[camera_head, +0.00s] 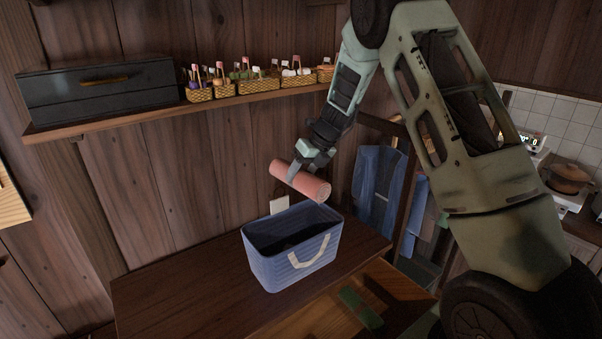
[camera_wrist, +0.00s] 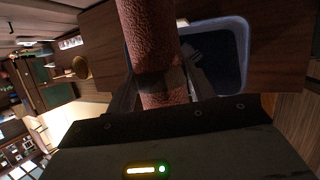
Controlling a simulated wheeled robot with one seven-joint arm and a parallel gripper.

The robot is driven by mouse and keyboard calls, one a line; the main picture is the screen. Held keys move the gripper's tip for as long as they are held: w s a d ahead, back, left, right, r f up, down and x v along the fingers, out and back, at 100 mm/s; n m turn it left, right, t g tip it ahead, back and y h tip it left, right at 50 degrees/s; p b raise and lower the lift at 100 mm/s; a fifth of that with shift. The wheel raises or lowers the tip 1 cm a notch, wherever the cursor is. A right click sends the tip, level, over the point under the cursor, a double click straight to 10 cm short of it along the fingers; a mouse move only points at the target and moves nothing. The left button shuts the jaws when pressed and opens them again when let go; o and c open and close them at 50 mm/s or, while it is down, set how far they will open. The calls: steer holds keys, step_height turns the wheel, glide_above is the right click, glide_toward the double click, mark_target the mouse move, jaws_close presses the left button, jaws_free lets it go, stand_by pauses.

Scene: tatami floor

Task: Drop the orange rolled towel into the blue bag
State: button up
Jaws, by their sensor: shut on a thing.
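The orange rolled towel (camera_head: 300,181) is in my gripper (camera_head: 309,170), which is shut around it. The towel is held tilted, just above the blue bag (camera_head: 293,262). The bag stands upright on a wooden table with its top open and a pale handle on its front. In the wrist view the towel (camera_wrist: 150,45) crosses between my gripper's fingers (camera_wrist: 162,85), with the bag's rim (camera_wrist: 243,50) beyond it. Dark contents show inside the bag, but I cannot tell what they are.
The wooden table (camera_head: 180,285) is clear left of the bag. An open drawer (camera_head: 395,283) with a green item is at its front right. A wall shelf (camera_head: 150,124) holds a dark box (camera_head: 98,92) and several small baskets. Blue cloths (camera_head: 376,180) hang to the right.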

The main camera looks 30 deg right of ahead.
steer(key=o, duration=1.1)
steer(key=shift+r, duration=0.1)
steer(key=b+v, duration=0.4)
steer(key=v, duration=1.3)
steer(key=shift+s+b, duration=0.2)
steer(key=shift+b, duration=0.15)
steer(key=shift+d, duration=0.1)
